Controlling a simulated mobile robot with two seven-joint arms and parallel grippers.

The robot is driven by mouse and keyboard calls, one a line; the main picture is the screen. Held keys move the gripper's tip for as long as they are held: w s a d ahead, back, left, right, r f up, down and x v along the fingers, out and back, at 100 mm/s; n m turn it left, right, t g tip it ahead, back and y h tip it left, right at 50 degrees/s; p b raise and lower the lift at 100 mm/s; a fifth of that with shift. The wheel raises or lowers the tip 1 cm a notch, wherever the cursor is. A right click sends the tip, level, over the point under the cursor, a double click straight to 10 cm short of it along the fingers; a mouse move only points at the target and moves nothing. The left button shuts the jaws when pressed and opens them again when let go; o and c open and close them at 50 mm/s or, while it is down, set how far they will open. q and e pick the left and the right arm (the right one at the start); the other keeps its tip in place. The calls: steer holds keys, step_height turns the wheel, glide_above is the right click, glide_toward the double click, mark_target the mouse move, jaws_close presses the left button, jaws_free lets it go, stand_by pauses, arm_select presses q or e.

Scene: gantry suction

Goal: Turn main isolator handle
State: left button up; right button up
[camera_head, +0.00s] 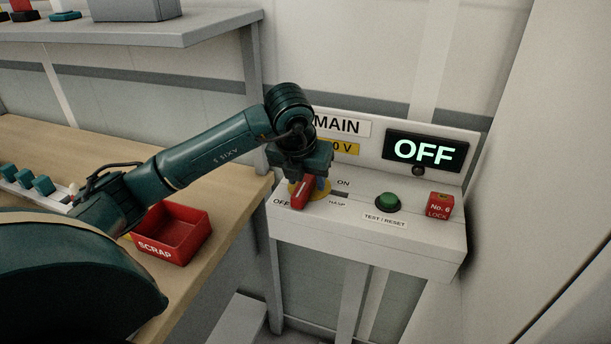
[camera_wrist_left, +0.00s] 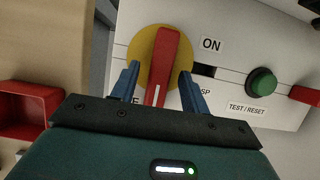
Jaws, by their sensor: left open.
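The main isolator's red handle (camera_head: 301,193) sits on a yellow disc on the grey control box (camera_head: 365,235). In the left wrist view the red handle (camera_wrist_left: 169,65) on its yellow disc (camera_wrist_left: 145,50) points down toward the partly hidden OFF label, with a white line near its lower end. My left gripper (camera_head: 308,183) is over the handle. In the wrist view its blue fingers (camera_wrist_left: 158,78) are apart, one on each side of the handle, with gaps showing. The display (camera_head: 425,151) reads OFF. My right gripper is not seen.
A green TEST/RESET button (camera_head: 387,203) and a red No. 6 lock (camera_head: 439,206) stand right of the handle. A red SCRAP bin (camera_head: 171,233) is on the wooden bench to the left. A grey shelf (camera_head: 190,34) is above.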

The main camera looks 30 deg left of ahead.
arm_select(q)
jaws_close()
stand_by(0.3)
stand_by(0.5)
